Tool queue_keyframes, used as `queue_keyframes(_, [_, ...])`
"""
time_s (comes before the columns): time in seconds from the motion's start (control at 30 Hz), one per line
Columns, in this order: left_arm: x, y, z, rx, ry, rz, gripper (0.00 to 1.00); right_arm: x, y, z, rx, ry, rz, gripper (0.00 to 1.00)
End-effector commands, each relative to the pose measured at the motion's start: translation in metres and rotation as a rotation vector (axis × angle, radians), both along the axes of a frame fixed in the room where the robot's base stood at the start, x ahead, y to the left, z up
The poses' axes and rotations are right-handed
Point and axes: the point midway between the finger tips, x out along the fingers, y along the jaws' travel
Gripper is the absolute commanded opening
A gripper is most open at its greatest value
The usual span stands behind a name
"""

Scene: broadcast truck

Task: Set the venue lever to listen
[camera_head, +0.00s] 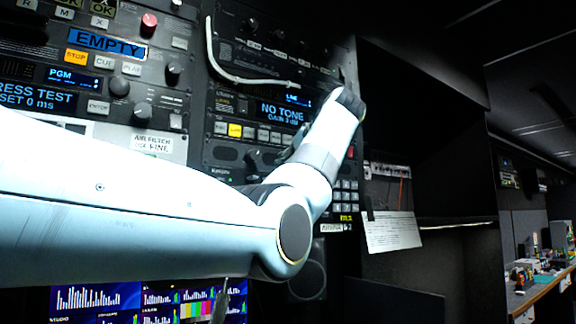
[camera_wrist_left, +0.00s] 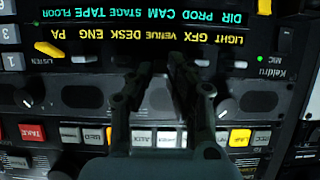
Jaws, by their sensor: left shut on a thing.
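The intercom panel shows upside down in the left wrist view, with a lit label row (camera_wrist_left: 160,18) and a second row in yellow that includes VENUE (camera_wrist_left: 160,34). My left gripper (camera_wrist_left: 160,70) is at this panel, its fingertips right at the VENUE position. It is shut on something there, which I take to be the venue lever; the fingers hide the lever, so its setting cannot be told. A yellow lever (camera_wrist_left: 49,49) shows near PA, by the word LISTEN (camera_wrist_left: 42,61).
Lit push buttons, such as the red TAKE button (camera_wrist_left: 32,132), and several knobs lie close around the fingers. In the head view, a white cable (camera_head: 222,60) hangs on the rack and a paper sheet (camera_head: 392,231) hangs to the right. Monitors (camera_head: 100,298) sit below.

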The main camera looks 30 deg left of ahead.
Motion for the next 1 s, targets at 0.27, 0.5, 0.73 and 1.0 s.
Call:
queue_keyframes(0.27, [0.0, 0.0, 0.001, 0.002, -0.005, -0.001, 0.24, 0.0, 0.004, -0.001, 0.004, 0.001, -0.002, 0.24])
queue_keyframes(0.5, [0.0, -0.001, 0.001, 0.002, -0.004, -0.001, 0.24, -0.001, 0.0, -0.001, 0.0, 0.002, 0.0, 0.24])
queue_keyframes(0.73, [-0.009, -0.024, 0.013, 0.001, -0.007, -0.004, 0.24, -0.001, 0.0, -0.001, 0.0, 0.002, 0.0, 0.24])
queue_keyframes(1.0, [-0.03, -0.075, 0.038, 0.001, -0.005, -0.004, 0.24, -0.001, 0.001, -0.001, 0.001, 0.001, 0.0, 0.24])
